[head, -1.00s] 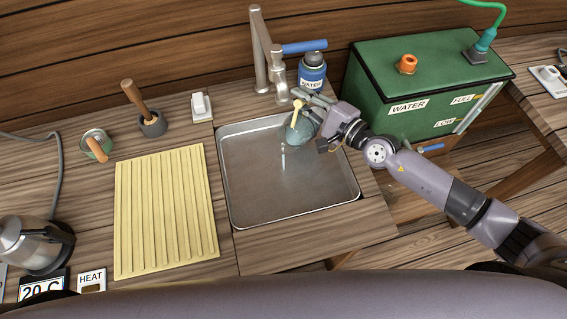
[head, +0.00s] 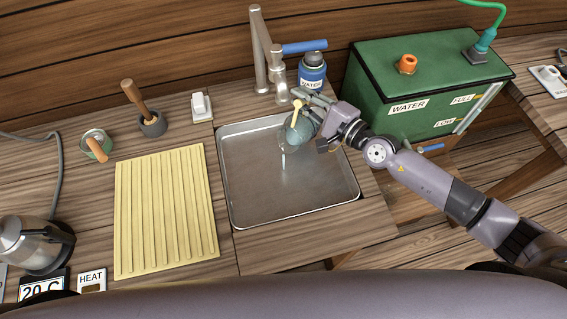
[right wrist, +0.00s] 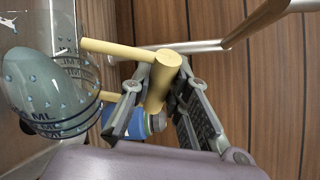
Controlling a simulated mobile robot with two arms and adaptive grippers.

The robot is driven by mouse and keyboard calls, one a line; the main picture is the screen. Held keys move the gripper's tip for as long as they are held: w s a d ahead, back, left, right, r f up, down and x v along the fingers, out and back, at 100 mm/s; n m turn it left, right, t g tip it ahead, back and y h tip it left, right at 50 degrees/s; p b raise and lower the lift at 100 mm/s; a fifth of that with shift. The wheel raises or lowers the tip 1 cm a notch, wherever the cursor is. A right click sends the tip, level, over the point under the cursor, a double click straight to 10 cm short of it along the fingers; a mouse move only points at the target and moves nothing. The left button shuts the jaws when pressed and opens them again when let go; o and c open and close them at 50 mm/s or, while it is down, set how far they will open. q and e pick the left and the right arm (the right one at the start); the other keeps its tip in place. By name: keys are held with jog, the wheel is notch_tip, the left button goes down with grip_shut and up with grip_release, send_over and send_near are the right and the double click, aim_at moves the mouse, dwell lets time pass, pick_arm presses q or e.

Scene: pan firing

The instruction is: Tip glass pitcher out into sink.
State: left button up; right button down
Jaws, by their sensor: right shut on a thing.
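The glass pitcher (head: 289,139), with a pale yellow handle (head: 294,119), hangs above the right back part of the metal sink (head: 270,195). It looks tilted, its clear part towards the left. My right gripper (head: 309,101) is shut on the handle, beside the glass. In the right wrist view the glass body (right wrist: 45,90) is at the left, dotted with drops, and the handle (right wrist: 162,75) sits between the fingers (right wrist: 160,90). A pale streak lies below the pitcher; I cannot tell whether it is water or a reflection. My left gripper is out of view.
A metal faucet (head: 262,55) with a blue lever and a blue water bottle (head: 312,72) stand behind the sink. A green water tank (head: 375,75) is at the right. A yellow ribbed mat (head: 165,215) lies to the left. The sink's front half is clear.

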aim_at(301, 105)
jog(key=shift+s+a+r, duration=0.1)
jog(key=shift+r, duration=0.1)
jog(key=shift+s+a+r+n+t+p, duration=0.3)
jog(key=shift+s+n+p, duration=0.15)
jog(key=shift+n+p, duration=0.15)
dwell(1.3)
jog(key=shift+s+a+r+p, duration=0.15)
jog(key=shift+s+a+p, duration=0.05)
jog(key=shift+s+p, duration=0.1)
jog(key=shift+s+a+r+n, duration=0.15)
jog(key=shift+s+a+n, duration=0.1)
jog(key=shift+n, duration=0.25)
dwell(1.0)
jog(key=shift+s+a+r+n+p, duration=0.25)
jog(key=shift+s+a+n+p, duration=0.1)
jog(key=shift+s+n+p, duration=0.2)
dwell(1.0)
